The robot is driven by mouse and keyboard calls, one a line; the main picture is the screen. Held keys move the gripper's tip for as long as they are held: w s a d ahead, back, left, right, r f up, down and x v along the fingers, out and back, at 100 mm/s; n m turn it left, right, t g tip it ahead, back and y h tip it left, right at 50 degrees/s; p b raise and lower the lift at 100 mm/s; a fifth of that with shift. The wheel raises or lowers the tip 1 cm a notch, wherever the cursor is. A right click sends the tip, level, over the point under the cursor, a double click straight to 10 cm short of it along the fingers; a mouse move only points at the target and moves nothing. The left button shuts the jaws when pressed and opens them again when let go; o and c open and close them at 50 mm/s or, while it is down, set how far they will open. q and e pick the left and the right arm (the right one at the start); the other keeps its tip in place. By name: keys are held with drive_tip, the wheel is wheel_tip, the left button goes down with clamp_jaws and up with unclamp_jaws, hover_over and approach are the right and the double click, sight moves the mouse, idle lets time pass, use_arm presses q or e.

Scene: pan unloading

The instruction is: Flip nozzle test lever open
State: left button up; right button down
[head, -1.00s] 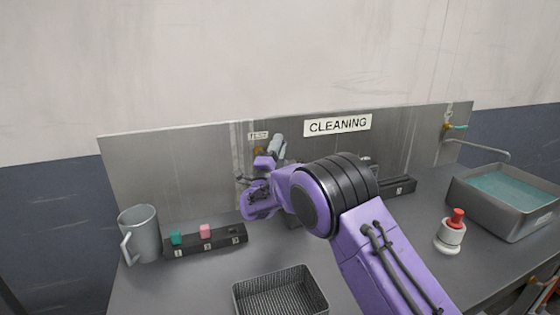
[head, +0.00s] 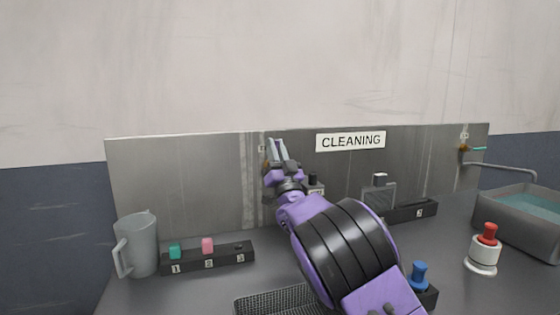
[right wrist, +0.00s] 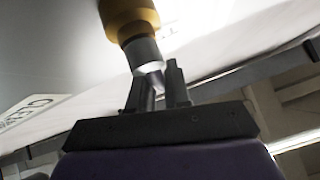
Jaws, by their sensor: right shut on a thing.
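My right gripper (head: 277,146) is raised against the metal back panel (head: 190,180), left of the CLEANING sign, with its fingers pointing up. In the right wrist view its dark fingers (right wrist: 158,88) are shut on the lower end of the test lever (right wrist: 144,55), a silver metal stub below a yellow collar (right wrist: 128,16). In the head view the fingers mostly hide the lever, and a small brass-coloured bit (head: 265,165) shows beside them. The exact angle of the lever is hard to tell. My left gripper is out of view.
A grey jug (head: 137,247) and a numbered block (head: 215,258) with teal and pink pieces stand at left. A mesh basket (head: 262,301) is in front. A red-topped bottle (head: 484,252) and a water basin (head: 522,222) are at right, with a blue-knobbed item (head: 419,276) nearer my arm.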

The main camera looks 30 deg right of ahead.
drive_tip(key=shift+w+a+f+n+y+b, duration=0.1)
drive_tip(key=shift+a+n+y+b, duration=0.1)
drive_tip(key=shift+n+y, duration=0.5)
drive_tip(key=shift+a+r+n+y+b, duration=0.1)
drive_tip(key=shift+n+y+b, duration=0.1)
drive_tip(key=shift+n+y, duration=0.5)
drive_tip(key=shift+w+a+f+n+y+b, duration=0.1)
drive_tip(key=shift+a+n+y+b, duration=0.1)
drive_tip(key=shift+n+y, duration=0.5)
drive_tip(key=c, duration=1.2)
unclamp_jaws()
drive_tip(key=shift+s, duration=0.1)
drive_tip(key=b+v, duration=0.2)
drive_tip(key=v, duration=0.5)
drive_tip(key=shift+s+f, duration=0.15)
